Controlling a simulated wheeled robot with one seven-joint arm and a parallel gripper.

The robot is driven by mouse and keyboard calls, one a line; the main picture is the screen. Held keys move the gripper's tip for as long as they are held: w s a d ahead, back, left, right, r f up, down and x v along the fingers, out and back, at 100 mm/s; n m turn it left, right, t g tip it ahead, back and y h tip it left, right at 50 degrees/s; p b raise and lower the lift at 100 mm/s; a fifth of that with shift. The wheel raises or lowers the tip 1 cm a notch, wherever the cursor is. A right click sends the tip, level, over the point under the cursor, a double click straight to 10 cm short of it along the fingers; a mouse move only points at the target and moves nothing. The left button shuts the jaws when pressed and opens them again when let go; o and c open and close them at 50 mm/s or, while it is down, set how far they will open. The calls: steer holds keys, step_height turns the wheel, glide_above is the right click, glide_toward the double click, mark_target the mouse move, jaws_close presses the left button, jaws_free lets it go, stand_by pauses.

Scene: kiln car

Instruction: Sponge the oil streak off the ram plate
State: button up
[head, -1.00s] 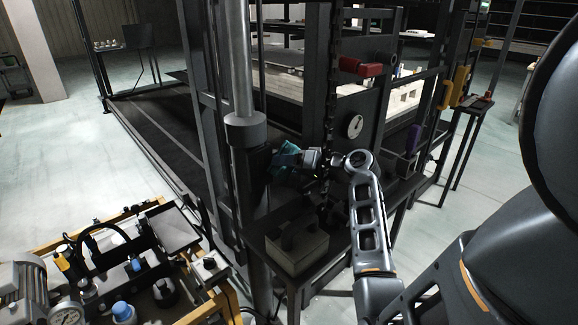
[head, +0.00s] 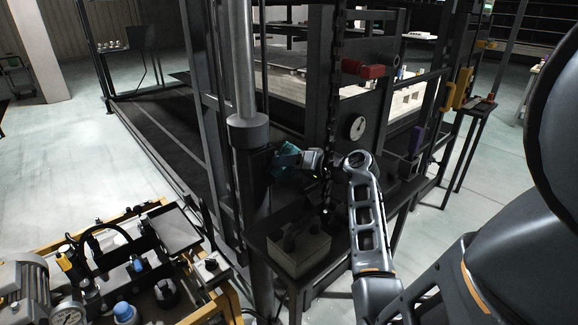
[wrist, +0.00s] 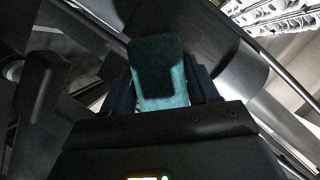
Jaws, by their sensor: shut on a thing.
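My gripper (head: 300,161) is shut on a teal sponge (head: 286,158), beside the dark upright block below the metal ram rod (head: 241,60). In the wrist view the sponge (wrist: 158,70) sits between my two fingers (wrist: 160,95), with a dark shadow across its upper part. A dark angled surface stands close in front of it; I cannot tell whether the sponge touches it. I cannot make out the oil streak or clearly identify the ram plate in either view.
A dark stand with a pale box (head: 298,250) is below my gripper. A round gauge (head: 357,128), a hanging chain (head: 330,110) and a red part (head: 363,69) are close to my arm. A cart with pump gear (head: 130,265) stands at the lower left. Open floor lies at left.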

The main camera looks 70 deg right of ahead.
mark_target(260, 172)
steer(key=shift+w+a+p, duration=0.1)
steer(key=shift+w+a, duration=0.4)
steer(key=shift+a, duration=0.35)
steer(key=shift+w+a+p, duration=0.15)
steer(key=shift+w+a, duration=0.35)
steer(key=shift+a, duration=0.3)
steer(key=shift+w+a+p, duration=0.1)
steer(key=shift+w+a, duration=0.4)
steer(key=shift+a, duration=0.35)
steer(key=w+a, duration=0.1)
steer(key=w+a+p, duration=0.1)
steer(key=a, duration=0.1)
steer(key=w+a, duration=0.1)
steer(key=a, duration=0.1)
steer(key=shift+d, duration=0.25)
steer(key=shift+s+d, duration=0.1)
steer(key=shift+s, duration=0.05)
